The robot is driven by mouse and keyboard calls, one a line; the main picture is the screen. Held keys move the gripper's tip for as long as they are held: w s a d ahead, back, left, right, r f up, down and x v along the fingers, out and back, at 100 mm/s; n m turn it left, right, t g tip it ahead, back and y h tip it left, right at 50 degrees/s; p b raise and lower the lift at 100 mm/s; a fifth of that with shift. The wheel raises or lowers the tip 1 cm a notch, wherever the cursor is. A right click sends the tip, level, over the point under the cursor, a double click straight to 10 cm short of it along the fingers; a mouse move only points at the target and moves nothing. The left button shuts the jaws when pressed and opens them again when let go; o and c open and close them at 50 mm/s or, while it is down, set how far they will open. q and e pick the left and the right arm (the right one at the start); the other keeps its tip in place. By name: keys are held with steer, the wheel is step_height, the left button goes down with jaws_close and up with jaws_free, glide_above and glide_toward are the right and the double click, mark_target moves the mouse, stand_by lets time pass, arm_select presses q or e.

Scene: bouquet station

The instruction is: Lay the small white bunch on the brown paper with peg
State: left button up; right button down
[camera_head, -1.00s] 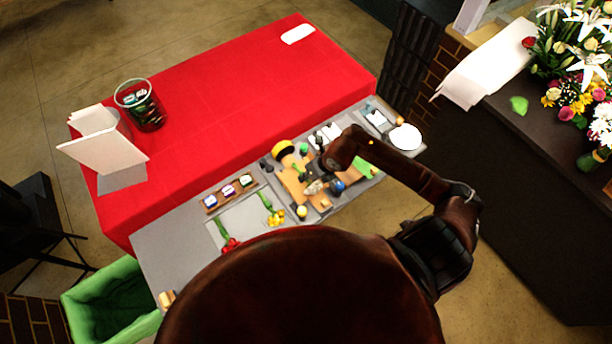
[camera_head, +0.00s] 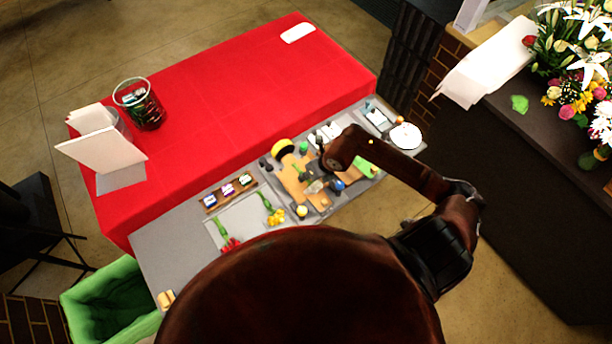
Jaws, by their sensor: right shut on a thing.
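My right gripper (camera_head: 323,178) is over the middle of the grey work surface, mostly hidden under its own wrist. It is shut on a small pale bunch, the small white bunch (camera_head: 315,187), which shows just below it, over or against the brown paper. I cannot tell whether the bunch touches the paper. The brown paper (camera_head: 291,185) lies on the work surface, in tan pieces left of and below the gripper; the pegs are too small to make out. My left gripper is not in view.
A yellow roll (camera_head: 282,147) sits behind the paper. A white round plate (camera_head: 405,136) is at the right end. The red table (camera_head: 230,100) behind is mostly clear.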

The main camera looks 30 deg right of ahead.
stand_by(0.3)
steer(key=c, duration=1.8)
jaws_free()
steer(key=shift+o, duration=0.7)
steer(key=shift+o, duration=1.4)
steer(key=shift+r, duration=0.15)
steer(key=shift+r+p, duration=2.3)
steer(key=shift+r, duration=1.1)
